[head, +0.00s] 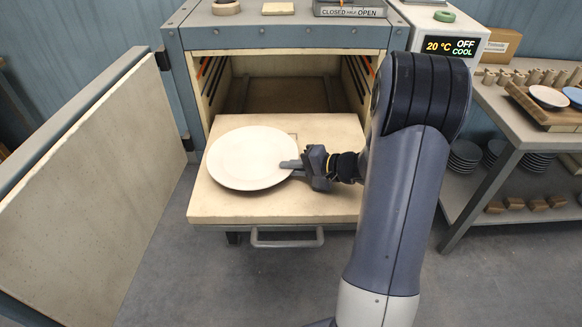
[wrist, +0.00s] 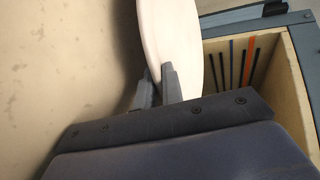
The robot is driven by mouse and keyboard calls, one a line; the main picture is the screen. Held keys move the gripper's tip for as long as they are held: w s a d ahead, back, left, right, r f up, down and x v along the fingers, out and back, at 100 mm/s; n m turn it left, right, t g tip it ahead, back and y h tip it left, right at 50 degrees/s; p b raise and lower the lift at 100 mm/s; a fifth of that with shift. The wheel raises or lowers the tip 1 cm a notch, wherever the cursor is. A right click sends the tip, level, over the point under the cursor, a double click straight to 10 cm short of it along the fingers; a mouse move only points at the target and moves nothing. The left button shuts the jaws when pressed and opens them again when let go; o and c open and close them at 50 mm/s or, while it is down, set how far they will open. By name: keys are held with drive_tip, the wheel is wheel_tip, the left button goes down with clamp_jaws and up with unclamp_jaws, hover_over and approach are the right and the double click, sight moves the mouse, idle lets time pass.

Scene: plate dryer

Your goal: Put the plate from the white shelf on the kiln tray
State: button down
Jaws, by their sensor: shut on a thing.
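A pale cream plate (head: 247,158) is over the left part of the kiln tray (head: 325,205), which is pulled out in front of the open kiln. My gripper (head: 291,165) is shut on the plate's right edge and reaches in from the right. In the wrist view the plate (wrist: 170,38) stands between the two fingers of my gripper (wrist: 157,85). The plate looks about level and close over the tray. I cannot tell whether its underside touches the tray. The white shelf is not clearly in view.
The kiln door (head: 85,175) stands open at the left. The display (head: 450,47) reads 20 °C, OFF, COOL. A bench (head: 500,115) at the right holds a wooden board (head: 545,112) with plates and small blocks; stacked plates stand below it. The tray's front right is bare.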

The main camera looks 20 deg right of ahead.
drive_tip(key=c, duration=1.8)
unclamp_jaws()
drive_tip(key=shift+r, duration=0.1)
drive_tip(key=v, duration=1.2)
